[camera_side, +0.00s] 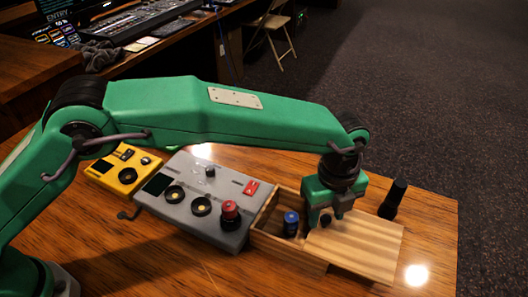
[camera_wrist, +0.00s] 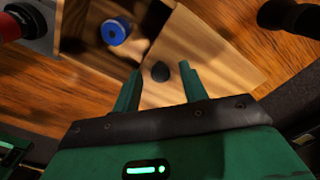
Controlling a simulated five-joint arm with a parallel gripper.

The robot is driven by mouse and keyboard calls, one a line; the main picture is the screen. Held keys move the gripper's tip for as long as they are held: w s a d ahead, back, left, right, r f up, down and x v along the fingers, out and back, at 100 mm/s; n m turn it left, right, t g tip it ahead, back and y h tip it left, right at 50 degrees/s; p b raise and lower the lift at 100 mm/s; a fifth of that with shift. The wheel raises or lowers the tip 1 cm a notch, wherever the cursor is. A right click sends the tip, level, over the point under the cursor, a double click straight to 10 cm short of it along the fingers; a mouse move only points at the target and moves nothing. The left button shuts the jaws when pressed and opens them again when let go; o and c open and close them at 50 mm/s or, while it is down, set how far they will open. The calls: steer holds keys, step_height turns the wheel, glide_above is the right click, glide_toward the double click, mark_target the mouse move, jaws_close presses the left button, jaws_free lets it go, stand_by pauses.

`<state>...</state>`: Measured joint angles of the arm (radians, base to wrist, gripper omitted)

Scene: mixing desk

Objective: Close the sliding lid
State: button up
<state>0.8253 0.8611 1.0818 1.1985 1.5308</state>
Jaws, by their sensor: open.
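A wooden box (camera_side: 262,238) stands on the desk with its pale sliding lid (camera_side: 368,247) drawn to the right. The left part of the box is open and holds a blue-capped item (camera_side: 291,218); the item also shows in the wrist view (camera_wrist: 115,31). The lid (camera_wrist: 213,50) has a small dark knob (camera_wrist: 160,71) near its left edge. My gripper (camera_side: 325,214) is low over that edge. In the wrist view my open gripper (camera_wrist: 160,67) has one finger on each side of the knob, with visible gaps.
A grey control box (camera_side: 185,205) with a red knob (camera_side: 230,211) stands just left of the wooden box. A yellow box (camera_side: 124,170) is farther left. A black cylinder (camera_side: 393,200) stands behind the lid. The desk's right end is clear.

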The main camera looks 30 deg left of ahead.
jaws_close()
steer(key=shift+a, duration=0.1)
steer(key=a, duration=1.2)
steer(key=shift+a, duration=0.15)
jaws_free()
steer(key=shift+r, duration=0.2)
step_height(320, 180, up, 8)
steer(key=shift+f, duration=0.25)
